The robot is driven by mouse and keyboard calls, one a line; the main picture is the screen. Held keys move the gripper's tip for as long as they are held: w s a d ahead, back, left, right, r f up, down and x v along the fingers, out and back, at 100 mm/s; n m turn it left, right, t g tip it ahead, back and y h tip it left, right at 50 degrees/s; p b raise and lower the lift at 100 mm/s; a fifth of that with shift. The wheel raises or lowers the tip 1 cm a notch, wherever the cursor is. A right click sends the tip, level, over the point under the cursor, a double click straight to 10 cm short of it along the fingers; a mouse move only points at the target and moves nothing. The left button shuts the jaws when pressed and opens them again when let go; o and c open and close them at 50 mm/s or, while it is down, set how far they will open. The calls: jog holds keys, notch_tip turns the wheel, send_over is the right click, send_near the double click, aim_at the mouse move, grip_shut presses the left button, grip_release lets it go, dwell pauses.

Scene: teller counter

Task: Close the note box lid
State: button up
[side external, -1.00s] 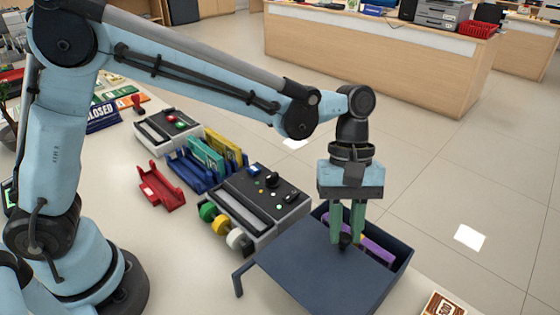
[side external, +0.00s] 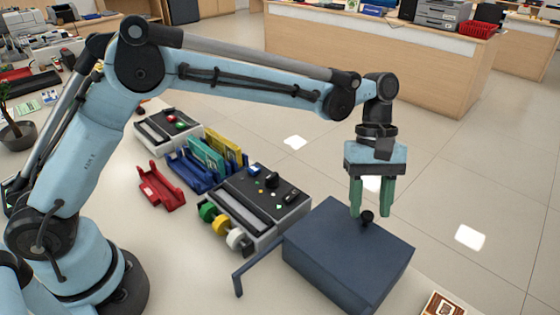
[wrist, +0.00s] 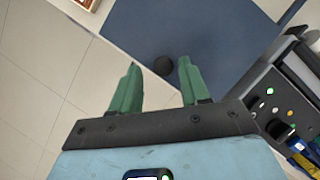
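The note box (side external: 320,268) is dark blue, and its flat lid (side external: 338,240) lies over the top with no opening visible. A black knob (side external: 367,217) stands on the lid near its far edge; it also shows in the wrist view (wrist: 162,66). My gripper (side external: 370,214) is open, its two green fingers pointing down on either side of the knob, with a gap to each. In the wrist view my gripper (wrist: 158,63) has the knob between its fingertips. The box's inside is hidden.
A blue bracket (side external: 240,272) juts from the box's left side. A grey device with coloured knobs (side external: 262,205) stands close behind the box. Red (side external: 160,188) and blue (side external: 185,172) holders are further left. A framed item (side external: 443,305) lies at front right.

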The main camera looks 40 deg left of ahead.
jog(key=shift+r, duration=0.1)
jog(key=v, duration=1.2)
dwell(0.4)
jog(key=s+a+m+t+y, duration=0.1)
jog(key=s+a+m+t, duration=0.3)
jog(key=a, duration=0.4)
jog(key=s+a+m+t+y, duration=0.1)
jog(key=s+a+m+t, duration=0.15)
jog(key=s+a, duration=0.5)
jog(key=s+a+f+t, duration=0.1)
jog(key=f, duration=0.1)
jog(key=s+a+f+m+t, duration=0.1)
jog(key=s+a+f, duration=0.1)
jog(key=s+a+f+m+t+y, duration=0.1)
jog(key=s+a+f, duration=0.1)
jog(key=shift+f+m+t, duration=0.25)
jog(key=shift+f+t, duration=0.05)
jog(key=shift+t, duration=0.05)
